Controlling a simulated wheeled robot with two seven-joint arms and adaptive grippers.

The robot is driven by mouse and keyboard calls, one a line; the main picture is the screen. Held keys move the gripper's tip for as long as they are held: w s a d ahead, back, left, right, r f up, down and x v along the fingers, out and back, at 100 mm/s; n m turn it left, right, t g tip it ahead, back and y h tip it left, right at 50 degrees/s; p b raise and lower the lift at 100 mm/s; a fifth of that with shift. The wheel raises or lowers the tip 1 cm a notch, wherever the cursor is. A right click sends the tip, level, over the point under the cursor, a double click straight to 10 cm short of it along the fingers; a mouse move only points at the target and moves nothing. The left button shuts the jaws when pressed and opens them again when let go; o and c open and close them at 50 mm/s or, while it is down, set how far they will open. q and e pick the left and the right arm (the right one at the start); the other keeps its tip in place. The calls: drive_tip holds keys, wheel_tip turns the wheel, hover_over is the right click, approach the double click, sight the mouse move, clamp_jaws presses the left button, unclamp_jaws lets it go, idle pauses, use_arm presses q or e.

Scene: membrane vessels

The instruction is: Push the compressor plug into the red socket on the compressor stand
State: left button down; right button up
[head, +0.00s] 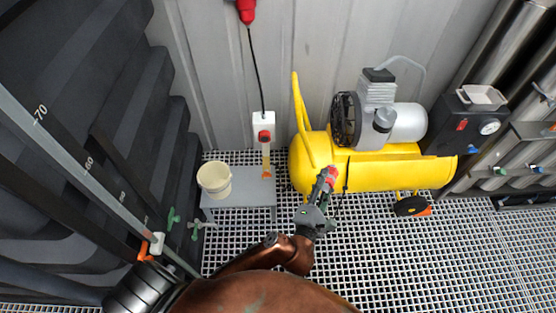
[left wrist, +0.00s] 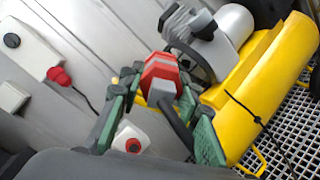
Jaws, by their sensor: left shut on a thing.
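My left gripper (head: 321,190) is shut on the compressor plug (head: 330,173), a red piece held in front of the yellow compressor. In the left wrist view the plug (left wrist: 160,72) is red and grey, between the green-padded fingers (left wrist: 158,98), with a dark cable leaving it toward the camera. The red socket (head: 265,137) is on a white box (head: 263,121) at the wall, left of the compressor. The socket also shows in the left wrist view (left wrist: 133,145), below the plug. Plug and socket are clearly apart. My right gripper is not in view.
The yellow compressor (head: 390,172) stands right of the gripper. A grey bench (head: 252,188) with a white bucket (head: 214,180) is at left. A black cable (head: 256,70) runs from a red connector (head: 246,11) down to the white box. Grating floor (head: 380,260) is clear in front.

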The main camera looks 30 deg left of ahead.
use_arm(q)
drive_tip(key=w+a+f+n+g+y+b, duration=0.1)
drive_tip(key=w+a+f+n+y, duration=0.2)
drive_tip(key=w+a, duration=0.35)
drive_tip(key=w+a+f+n+y, duration=0.2)
drive_tip(key=w+a+f+n, duration=0.1)
drive_tip(key=a, duration=0.7)
drive_tip(key=w+a+f+n+g+y+b, duration=0.1)
drive_tip(key=a+f+n+g+y, duration=0.3)
drive_tip(key=a+f, duration=1.05)
drive_tip(key=shift+w+a+f+n+t+h+b, duration=0.15)
drive_tip(key=shift+w+a+f+t+h, duration=0.15)
drive_tip(key=shift+w, duration=0.5)
drive_tip(key=shift+w+a+f+n+t+h+b, duration=0.15)
drive_tip(key=shift+w+a+t, duration=0.25)
drive_tip(key=shift+w, duration=0.4)
drive_tip(key=shift+w+a+f+n+t+h+b, duration=0.1)
drive_tip(key=shift+w+a+f+t+h+b, duration=0.2)
drive_tip(key=shift+w, duration=0.5)
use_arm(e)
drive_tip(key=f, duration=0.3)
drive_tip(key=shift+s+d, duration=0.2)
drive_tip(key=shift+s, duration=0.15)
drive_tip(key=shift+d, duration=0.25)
use_arm(q)
drive_tip(key=shift+p, duration=0.35)
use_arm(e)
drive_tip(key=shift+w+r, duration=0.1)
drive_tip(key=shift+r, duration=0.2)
